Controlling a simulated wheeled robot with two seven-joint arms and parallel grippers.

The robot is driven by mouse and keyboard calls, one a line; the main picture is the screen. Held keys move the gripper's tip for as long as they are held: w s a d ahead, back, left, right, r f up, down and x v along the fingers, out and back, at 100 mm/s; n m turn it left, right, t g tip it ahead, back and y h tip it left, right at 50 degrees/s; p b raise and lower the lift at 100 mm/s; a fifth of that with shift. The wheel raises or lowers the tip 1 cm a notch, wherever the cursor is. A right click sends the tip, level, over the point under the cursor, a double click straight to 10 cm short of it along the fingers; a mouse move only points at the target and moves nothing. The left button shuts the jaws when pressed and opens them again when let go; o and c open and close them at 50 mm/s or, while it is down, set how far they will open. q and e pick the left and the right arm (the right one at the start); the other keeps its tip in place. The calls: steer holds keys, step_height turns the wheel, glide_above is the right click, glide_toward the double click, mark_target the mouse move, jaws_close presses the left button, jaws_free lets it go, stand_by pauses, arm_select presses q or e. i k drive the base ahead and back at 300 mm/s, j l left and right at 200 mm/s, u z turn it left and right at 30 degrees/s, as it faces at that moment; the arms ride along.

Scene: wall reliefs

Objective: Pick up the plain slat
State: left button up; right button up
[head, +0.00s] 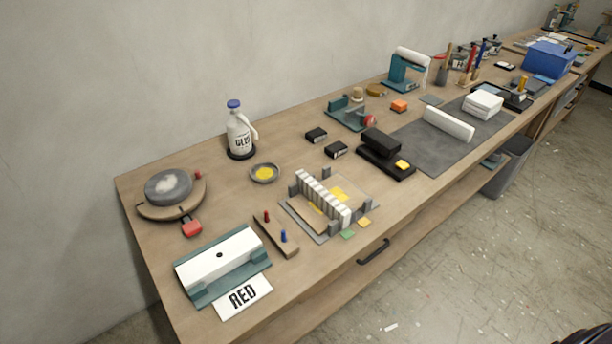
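Several white upright slats (323,197) stand in a row in a small grey fixture (297,222) at the middle front of the wooden workbench. I cannot tell from this view which of these is the plain slat. Neither of my grippers is in view.
A RED card (243,296) lies by the cradle. The mat (416,148) has bare room.

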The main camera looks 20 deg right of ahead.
mark_target(457, 129)
steer(key=z, duration=1.5)
steer(key=i+l+u, duration=0.15)
steer(key=u, duration=0.25)
steer(key=i+l+u, duration=0.15)
steer(key=u, duration=0.2)
steer(key=i+l+u, duration=0.1)
steer(key=l+u, duration=0.3)
steer(key=i+l+u, duration=0.15)
steer(key=l, duration=0.2)
steer(key=i+l+u, duration=0.1)
steer(key=l, duration=0.25)
steer(key=i+l+u, duration=0.15)
steer(key=l, duration=0.2)
steer(key=l+u, duration=0.1)
steer(key=l, duration=0.25)
steer(key=i, duration=0.05)
